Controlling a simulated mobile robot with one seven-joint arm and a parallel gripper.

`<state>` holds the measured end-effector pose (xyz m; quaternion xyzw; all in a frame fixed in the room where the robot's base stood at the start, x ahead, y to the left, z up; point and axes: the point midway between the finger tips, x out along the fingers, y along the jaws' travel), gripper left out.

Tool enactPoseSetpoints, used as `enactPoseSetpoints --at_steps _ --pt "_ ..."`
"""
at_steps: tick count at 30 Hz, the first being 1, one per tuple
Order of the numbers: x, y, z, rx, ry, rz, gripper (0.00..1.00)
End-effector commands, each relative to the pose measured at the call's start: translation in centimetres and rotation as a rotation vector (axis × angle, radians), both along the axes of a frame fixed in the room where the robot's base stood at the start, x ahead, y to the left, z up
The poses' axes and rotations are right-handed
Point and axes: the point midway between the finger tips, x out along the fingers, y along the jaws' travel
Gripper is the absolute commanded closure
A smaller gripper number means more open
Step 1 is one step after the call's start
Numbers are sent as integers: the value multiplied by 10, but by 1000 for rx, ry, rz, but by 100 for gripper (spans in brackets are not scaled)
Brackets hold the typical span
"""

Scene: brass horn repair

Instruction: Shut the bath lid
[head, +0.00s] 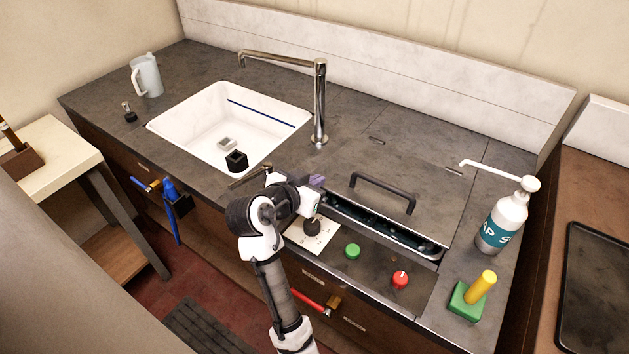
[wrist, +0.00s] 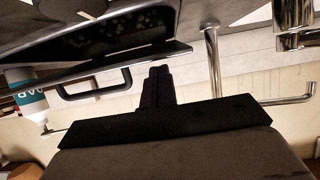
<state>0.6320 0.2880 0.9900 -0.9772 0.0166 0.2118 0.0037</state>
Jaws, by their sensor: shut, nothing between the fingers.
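The bath lid (head: 400,170) is a flat grey panel in the counter with a dark bar handle (head: 384,190). The handle also shows in the wrist view (wrist: 95,88). The lid does not cover the bath fully: a long dark opening (head: 385,226) with a pale metal rim shows along its front edge, with small things inside. I cannot tell whether the lid is tilted or slid back. My gripper (head: 317,181) is just left of the lid and opening, left of the handle. Its dark fingers (wrist: 158,84) are together and empty in the wrist view.
A control panel with a black knob (head: 311,227), green button (head: 352,251) and red knob (head: 400,279) lies in front of the opening. The white sink (head: 205,110) and tall tap (head: 319,100) are left and behind. A soap bottle (head: 502,222) and green block (head: 466,301) stand right.

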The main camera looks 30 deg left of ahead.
Motion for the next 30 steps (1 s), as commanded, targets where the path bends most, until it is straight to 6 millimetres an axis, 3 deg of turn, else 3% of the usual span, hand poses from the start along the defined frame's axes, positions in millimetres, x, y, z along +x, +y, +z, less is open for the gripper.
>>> enactPoseSetpoints --at_steps 15,30 --pt "-6 0 -34 -3 -91 0 100" --pt "-6 0 -30 -4 -107 0 100"
